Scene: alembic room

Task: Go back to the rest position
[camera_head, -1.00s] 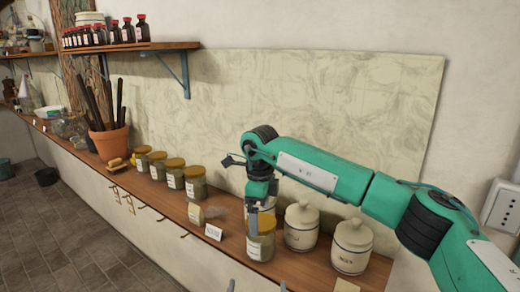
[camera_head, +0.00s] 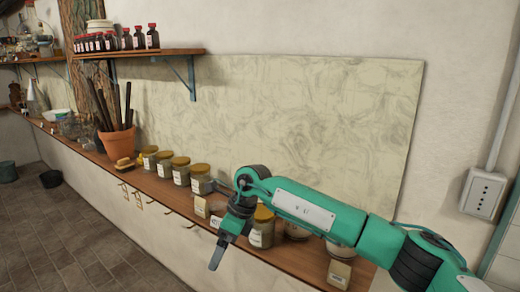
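My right arm comes in from the right, across the front of the shelf. Its gripper (camera_head: 217,256) hangs down in front of the shelf edge, clear of the jars. Its fingers are seen nearly edge-on, so I cannot tell whether they are open or shut. Nothing shows held in it. A yellow-lidded jar (camera_head: 262,232) stands on the shelf just behind the wrist, partly hidden by it. My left gripper is not in view.
The wooden shelf (camera_head: 157,187) holds several yellow-lidded jars (camera_head: 181,171), a terracotta pot (camera_head: 117,142) and a label card (camera_head: 339,273). White canisters (camera_head: 340,250) are mostly hidden behind my arm. Several hooks line the shelf's front. The floor (camera_head: 85,240) at lower left is open.

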